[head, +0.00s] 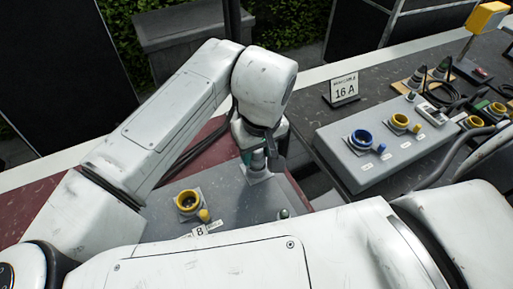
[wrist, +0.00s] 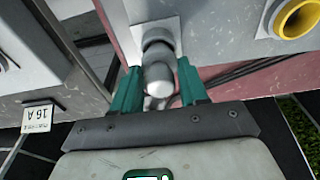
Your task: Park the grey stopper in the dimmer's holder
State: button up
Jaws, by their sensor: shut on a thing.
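My gripper (head: 260,150) points down over a grey box (head: 150,225) in the head view. In the wrist view, its two teal fingers (wrist: 158,78) are shut on the grey stopper (wrist: 158,86), whose pale rounded end faces the camera. Beyond the stopper is a dark round part against a pale square plate (wrist: 136,30) on the box. The stopper lines up with this round part, but I cannot tell whether it is seated in it or just in front of it. I cannot tell for sure which fitting is the dimmer's holder.
The box also carries a yellow socket (head: 188,202) with a yellow cap (head: 204,215), a label reading 8 (head: 200,231) and a small green part (head: 284,213). Right of it stands another grey box with a blue socket (head: 361,140). A 16 A sign (head: 344,89) stands behind that.

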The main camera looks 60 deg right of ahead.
jog(key=shift+f+b, duration=0.45)
jog(key=shift+f, duration=0.35)
jog(key=o, duration=1.5)
jog(key=shift+c, duration=0.2)
jog(key=shift+r, duration=0.1)
jog(key=shift+r+p, duration=2.35)
jog(key=shift+r, duration=0.1)
